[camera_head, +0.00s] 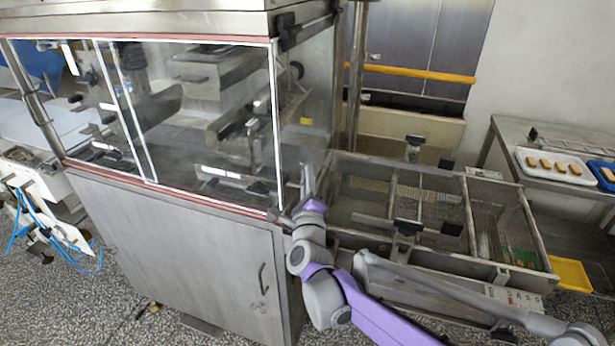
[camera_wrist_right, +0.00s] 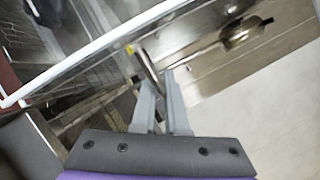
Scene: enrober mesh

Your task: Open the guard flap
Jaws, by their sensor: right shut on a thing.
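The guard flap (camera_head: 215,130) looks like the clear, white-edged front pane of the enrober cabinet, and it appears closed, lying along the cabinet front. In the right wrist view its white edge (camera_wrist_right: 90,72) runs slantwise across the upper left. My right gripper (camera_head: 307,180) is at the pane's lower right corner. In the right wrist view its two grey fingers (camera_wrist_right: 165,90) are shut on a short dark bar (camera_wrist_right: 146,66) that seems to be the flap's handle. How the bar joins the pane is unclear. My left gripper is not in view.
A wire-mesh conveyor (camera_head: 350,200) extends to the right of the cabinet. A side table holds a white tray (camera_head: 528,165) of biscuits, with a yellow tray (camera_head: 572,274) lower down. A steel door with a handle (camera_head: 262,278) is below the pane. Bare floor lies in front.

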